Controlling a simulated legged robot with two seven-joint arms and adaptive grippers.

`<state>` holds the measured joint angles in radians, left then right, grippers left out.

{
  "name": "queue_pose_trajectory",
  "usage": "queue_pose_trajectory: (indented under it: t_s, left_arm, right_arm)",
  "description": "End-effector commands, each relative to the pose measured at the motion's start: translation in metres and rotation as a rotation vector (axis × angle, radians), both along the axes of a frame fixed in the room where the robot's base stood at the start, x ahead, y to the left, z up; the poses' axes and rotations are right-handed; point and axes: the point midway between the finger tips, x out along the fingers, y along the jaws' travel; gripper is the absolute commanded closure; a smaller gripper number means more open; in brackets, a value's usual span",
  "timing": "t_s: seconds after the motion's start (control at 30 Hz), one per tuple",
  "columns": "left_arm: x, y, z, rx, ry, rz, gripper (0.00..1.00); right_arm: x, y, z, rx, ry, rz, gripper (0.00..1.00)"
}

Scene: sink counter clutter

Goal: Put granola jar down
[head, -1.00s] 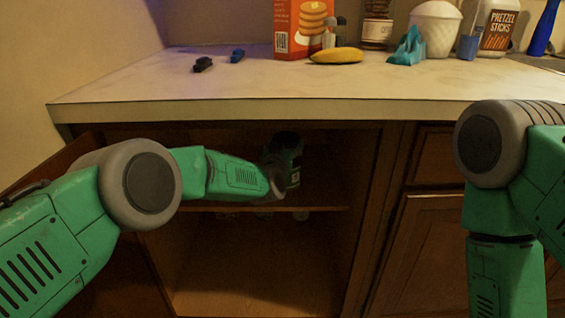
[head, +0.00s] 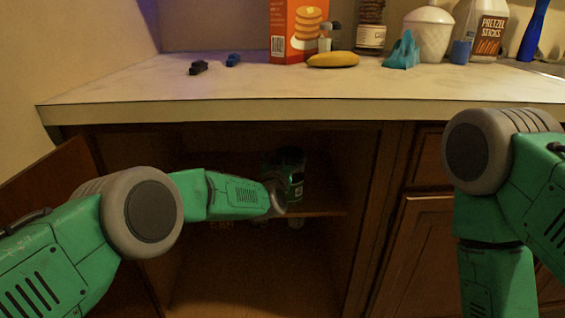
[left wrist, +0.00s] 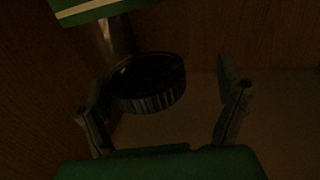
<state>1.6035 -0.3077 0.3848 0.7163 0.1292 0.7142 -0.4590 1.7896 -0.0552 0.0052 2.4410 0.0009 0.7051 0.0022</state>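My left arm reaches into the open cabinet under the counter. My left gripper (head: 290,172) shows as a dark green and black shape above the cabinet shelf (head: 322,213). In the left wrist view its two fingers (left wrist: 162,74) are spread. A round dark lid with a ridged rim, likely the granola jar (left wrist: 148,83), stands between them. The lid is close to the left finger, and a gap shows before the right finger. The jar's body is hidden or too dark to tell. In the head view I cannot tell the jar from the gripper. My right gripper is out of view.
A green item with a pale stripe (left wrist: 95,9) is close at the top of the left wrist view. Small pale items show dimly below the shelf edge. The counter (head: 230,88) above holds a pancake box (head: 291,40), a banana (head: 333,60) and several other items. The cabinet door (head: 45,180) is open at left.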

Motion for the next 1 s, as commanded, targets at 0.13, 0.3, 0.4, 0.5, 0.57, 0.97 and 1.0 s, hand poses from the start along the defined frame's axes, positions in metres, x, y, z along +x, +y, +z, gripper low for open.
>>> queue_pose_trajectory:
  t_s: [0.13, 0.3, 0.4, 0.5, 0.57, 0.97, 1.0]
  left_arm:
    - [-0.006, 0.001, 0.002, 0.001, 0.000, 0.000, 0.14]
    - [-0.025, 0.007, 0.005, -0.001, 0.002, -0.001, 0.14]
    - [-0.041, 0.012, 0.005, -0.003, 0.002, -0.001, 0.14]
    - [-0.059, 0.016, 0.005, -0.001, 0.002, -0.001, 0.14]
    - [-0.070, 0.018, 0.005, -0.001, 0.002, -0.001, 0.14]
    - [-0.115, 0.028, 0.002, 0.000, -0.001, 0.000, 0.14]
    - [-0.116, 0.028, 0.002, -0.001, -0.002, 0.000, 0.14]
  right_arm:
    - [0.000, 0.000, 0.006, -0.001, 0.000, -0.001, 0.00]
    - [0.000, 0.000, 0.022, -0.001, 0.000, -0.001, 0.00]
    - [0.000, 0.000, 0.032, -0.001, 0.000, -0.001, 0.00]
    - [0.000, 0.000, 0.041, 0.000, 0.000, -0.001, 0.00]
    - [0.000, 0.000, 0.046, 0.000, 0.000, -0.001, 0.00]
    - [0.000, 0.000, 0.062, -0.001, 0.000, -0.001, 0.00]
    - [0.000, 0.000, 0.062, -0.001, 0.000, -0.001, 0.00]
